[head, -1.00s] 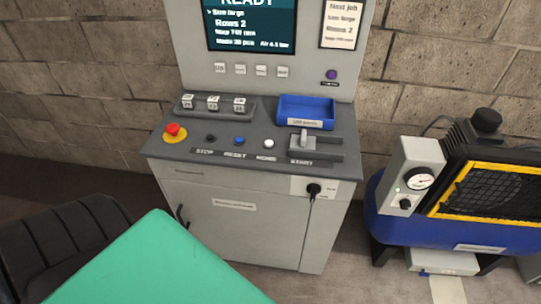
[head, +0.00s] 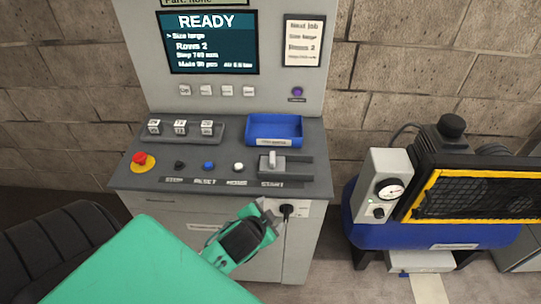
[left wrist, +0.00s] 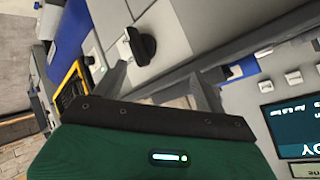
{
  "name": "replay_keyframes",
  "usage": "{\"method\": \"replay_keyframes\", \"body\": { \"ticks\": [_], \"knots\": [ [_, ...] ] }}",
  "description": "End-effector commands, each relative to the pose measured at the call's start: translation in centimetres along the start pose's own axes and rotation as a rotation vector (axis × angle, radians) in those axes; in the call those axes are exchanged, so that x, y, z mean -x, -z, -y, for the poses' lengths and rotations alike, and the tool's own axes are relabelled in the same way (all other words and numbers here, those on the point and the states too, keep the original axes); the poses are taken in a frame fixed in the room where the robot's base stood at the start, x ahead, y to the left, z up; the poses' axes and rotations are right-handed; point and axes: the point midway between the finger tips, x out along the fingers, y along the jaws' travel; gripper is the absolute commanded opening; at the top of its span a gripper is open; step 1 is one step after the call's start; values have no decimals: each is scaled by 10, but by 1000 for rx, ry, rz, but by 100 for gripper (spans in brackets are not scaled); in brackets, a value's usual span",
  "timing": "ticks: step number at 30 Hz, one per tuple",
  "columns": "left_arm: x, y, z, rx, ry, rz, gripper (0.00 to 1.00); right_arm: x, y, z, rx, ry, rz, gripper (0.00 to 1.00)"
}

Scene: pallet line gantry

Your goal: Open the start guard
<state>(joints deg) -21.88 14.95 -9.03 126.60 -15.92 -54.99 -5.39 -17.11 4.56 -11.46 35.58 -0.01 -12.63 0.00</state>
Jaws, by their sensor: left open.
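The start guard (head: 272,161) is a grey cover with a small raised tab, at the left of a dark slot above the START label on the console (head: 222,183). It covers that part of the slot, and no button shows under it. My left gripper (head: 272,212) is in front of the cabinet, below the console's front edge and the guard, beside the black rotary knob (head: 287,210). In the left wrist view its fingers (left wrist: 158,82) are apart with nothing between them, and the knob (left wrist: 140,45) shows just beyond. I cannot make out the guard there. My right gripper is not in view.
A red emergency button (head: 140,158), small STOP, RESET and HOME buttons, and a blue tray (head: 275,130) share the console. The screen (head: 210,42) reads READY. A blue compressor (head: 380,225) with a yellow-framed grille stands at the right.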

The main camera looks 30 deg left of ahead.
Motion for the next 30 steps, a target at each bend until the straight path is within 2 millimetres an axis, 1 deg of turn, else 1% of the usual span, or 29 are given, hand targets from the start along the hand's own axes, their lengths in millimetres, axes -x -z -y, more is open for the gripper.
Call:
{"method": "replay_keyframes", "body": {
  "ticks": [1,2,3,5,6,8,9,11,12,15,17,18,20,21,23,24,26,27,29,30],
  "knots": [
    [-4,17,14,-50,45,-66,73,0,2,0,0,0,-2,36],
    [-7,28,23,-85,74,-110,73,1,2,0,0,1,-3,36],
    [-9,44,34,-134,115,-173,73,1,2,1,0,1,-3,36],
    [-10,71,51,-223,183,-274,73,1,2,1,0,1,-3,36],
    [-10,91,63,-292,232,-351,73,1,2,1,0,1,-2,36],
    [-6,122,78,-411,309,-471,73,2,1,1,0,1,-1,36],
    [-2,143,87,-498,361,-554,73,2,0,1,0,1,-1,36],
    [6,172,96,-633,432,-674,73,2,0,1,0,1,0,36],
    [12,190,99,-727,477,-752,73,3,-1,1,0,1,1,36],
    [29,226,100,-975,574,-937,73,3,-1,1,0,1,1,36],
    [37,242,98,-1134,622,-1039,73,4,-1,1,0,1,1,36],
    [42,249,95,-1242,648,-1102,73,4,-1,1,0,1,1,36],
    [47,256,90,-1410,675,-1192,73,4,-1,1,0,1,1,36],
    [49,259,87,-1526,688,-1249,73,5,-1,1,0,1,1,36],
    [49,257,83,-1704,691,-1323,73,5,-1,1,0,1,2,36],
    [48,255,82,-1823,686,-1367,73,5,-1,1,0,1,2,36],
    [43,247,84,-2008,661,-1423,73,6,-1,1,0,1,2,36],
    [40,239,86,-2129,630,-1456,73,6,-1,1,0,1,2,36],
    [32,226,95,-2314,567,-1491,73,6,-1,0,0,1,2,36],
    [26,216,103,-2435,512,-1505,73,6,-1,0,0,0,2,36]
  ]
}}
